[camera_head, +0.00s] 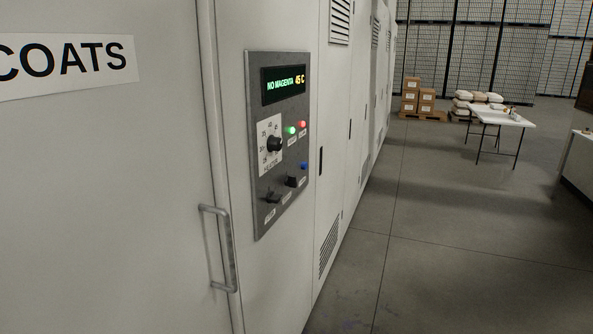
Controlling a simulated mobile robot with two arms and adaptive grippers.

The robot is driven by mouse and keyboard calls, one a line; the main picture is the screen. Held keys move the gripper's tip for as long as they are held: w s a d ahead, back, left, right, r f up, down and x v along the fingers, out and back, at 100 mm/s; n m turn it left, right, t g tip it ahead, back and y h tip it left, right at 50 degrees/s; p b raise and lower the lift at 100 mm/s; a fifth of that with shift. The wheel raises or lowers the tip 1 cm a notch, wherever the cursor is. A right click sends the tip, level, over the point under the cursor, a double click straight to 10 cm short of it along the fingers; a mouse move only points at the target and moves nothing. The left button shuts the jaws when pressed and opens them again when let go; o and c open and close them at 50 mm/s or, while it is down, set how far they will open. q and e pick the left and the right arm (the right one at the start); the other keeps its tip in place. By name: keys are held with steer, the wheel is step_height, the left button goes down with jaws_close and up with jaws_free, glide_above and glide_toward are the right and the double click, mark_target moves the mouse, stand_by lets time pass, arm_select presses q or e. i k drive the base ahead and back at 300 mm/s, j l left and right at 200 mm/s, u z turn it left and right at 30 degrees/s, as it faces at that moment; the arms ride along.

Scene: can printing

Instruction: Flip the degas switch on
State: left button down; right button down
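A grey control panel (278,140) is set in the white cabinet front, seen at an angle. Its display (284,85) reads "NO MAGENTA 45 C". Below it are a black dial knob (274,144) on a numbered scale, a green button (290,130) and a red button (302,124). Lower down are two black switches, one at the left (271,196) and one at the right (291,180), and a blue button (304,166). Small labels sit by them, too small to read, so I cannot tell which switch is degas or how it is set. Neither gripper is in view.
A cabinet door with a metal handle (222,248) and a "COATS" sign (65,64) is at the left. Grey floor (440,230) is clear to the right. A white table (500,115), cardboard boxes (411,93) and sacks (478,100) stand farther back.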

mark_target(290, 180)
steer(key=i+l+u, duration=0.2)
steer(key=i+l, duration=0.3)
steer(key=i+l+u, duration=0.2)
steer(key=i+l, duration=0.25)
steer(key=l, duration=0.3)
